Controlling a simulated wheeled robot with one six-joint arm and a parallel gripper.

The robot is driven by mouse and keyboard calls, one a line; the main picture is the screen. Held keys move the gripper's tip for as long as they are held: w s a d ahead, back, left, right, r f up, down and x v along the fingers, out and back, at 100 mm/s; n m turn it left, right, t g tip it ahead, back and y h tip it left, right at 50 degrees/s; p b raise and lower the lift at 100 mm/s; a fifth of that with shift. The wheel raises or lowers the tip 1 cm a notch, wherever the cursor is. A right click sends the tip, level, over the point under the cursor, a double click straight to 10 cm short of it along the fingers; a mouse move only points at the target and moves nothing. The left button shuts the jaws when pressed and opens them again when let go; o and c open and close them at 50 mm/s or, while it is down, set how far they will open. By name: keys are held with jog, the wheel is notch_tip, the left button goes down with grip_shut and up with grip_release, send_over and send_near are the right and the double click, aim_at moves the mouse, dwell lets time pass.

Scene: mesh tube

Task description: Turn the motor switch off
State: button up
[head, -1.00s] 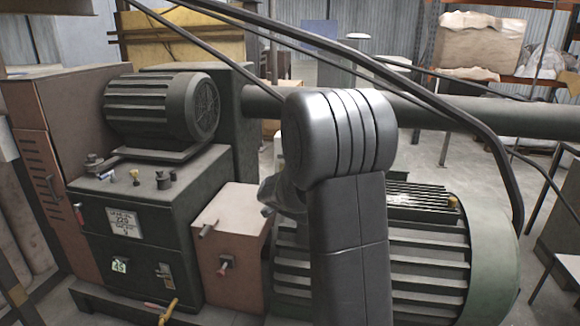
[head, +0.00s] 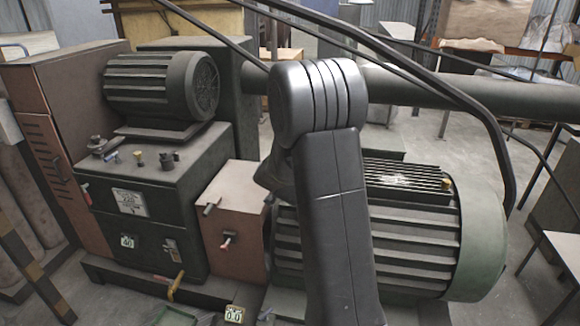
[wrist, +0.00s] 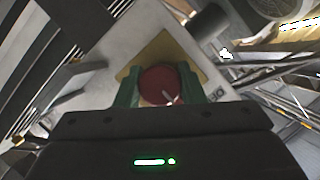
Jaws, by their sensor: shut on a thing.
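In the wrist view a round dark red knob (wrist: 158,86), seemingly the motor switch, sits on a yellow plate (wrist: 166,47) on a pale panel (wrist: 108,50). A white line marks the knob's face. My gripper (wrist: 160,80) has a green finger on each side of the knob and is shut on it. Dark lettering shows partly on the panel at the right; I cannot read the switch position. In the head view my arm hides the gripper and the knob.
A large ribbed motor (head: 410,235) stands behind my arm, with a brown box (head: 232,195) to its left. A smaller motor (head: 150,85) sits on a dark cabinet (head: 140,205). A thick pipe (head: 430,90) and black cables (head: 465,95) run across the right.

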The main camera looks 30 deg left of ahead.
jog(key=o, duration=1)
jog(key=b+v, duration=0.1)
jog(key=v, duration=1.2)
jog(key=shift+s+d+r, duration=0.15)
jog(key=shift+s+d, duration=0.05)
jog(key=shift+s, duration=0.15)
jog(key=shift+w, duration=0.1)
jog(key=p+x, duration=0.1)
jog(key=x, duration=1.2)
jog(key=shift+w+a, duration=0.2)
jog(key=shift+w, duration=0.1)
